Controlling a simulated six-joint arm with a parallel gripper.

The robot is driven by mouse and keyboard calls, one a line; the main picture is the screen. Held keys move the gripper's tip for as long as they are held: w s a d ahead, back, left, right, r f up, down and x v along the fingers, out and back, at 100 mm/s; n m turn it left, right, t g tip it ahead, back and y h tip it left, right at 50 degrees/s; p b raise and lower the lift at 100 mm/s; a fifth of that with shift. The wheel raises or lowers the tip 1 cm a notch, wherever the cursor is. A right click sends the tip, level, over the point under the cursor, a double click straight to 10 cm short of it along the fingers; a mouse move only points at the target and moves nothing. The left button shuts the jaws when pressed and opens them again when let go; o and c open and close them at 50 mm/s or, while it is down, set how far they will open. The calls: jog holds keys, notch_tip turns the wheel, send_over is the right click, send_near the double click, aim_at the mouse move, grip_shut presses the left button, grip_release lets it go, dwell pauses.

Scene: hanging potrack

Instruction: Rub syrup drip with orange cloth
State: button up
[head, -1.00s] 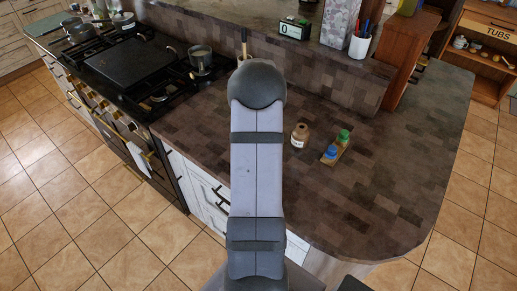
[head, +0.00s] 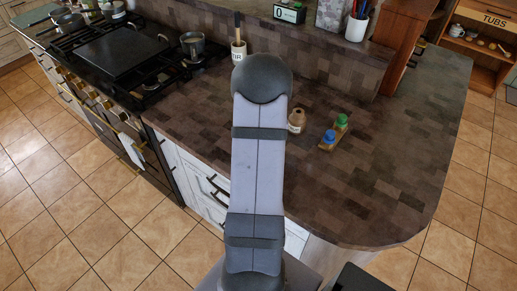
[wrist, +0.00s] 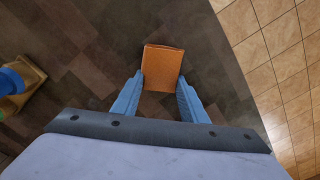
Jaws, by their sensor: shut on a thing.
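The orange cloth (wrist: 162,66) is a folded, block-like piece in the wrist view. My gripper (wrist: 160,84) has its two blue fingers on either side of the cloth and is shut on it. The cloth is over the brown patterned counter (wrist: 90,50), close to the counter's edge; I cannot tell whether it touches the top. In the head view my arm hides the gripper and cloth. I cannot clearly make out the syrup drip in either view.
A brown jar (head: 297,121) and a small wooden tray (head: 328,147) with blue- and green-topped bottles stand on the counter. The stove (head: 110,55) is at left. The counter's right part is clear. Tiled floor lies beyond its edge.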

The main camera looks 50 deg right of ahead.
jog(key=s, duration=0.2)
jog(key=shift+s, duration=0.35)
jog(key=shift+f+b, duration=0.25)
jog(key=shift+b, duration=0.3)
jog(key=w, duration=0.1)
jog(key=w+p, duration=0.1)
jog(key=w, duration=0.2)
jog(key=shift+w+r, duration=0.35)
jog(key=shift+w+f+p, duration=0.1)
jog(key=shift+w+p, duration=0.2)
jog(key=shift+w, duration=0.85)
notch_tip(320, 180, up, 8)
jog(key=p, duration=0.6)
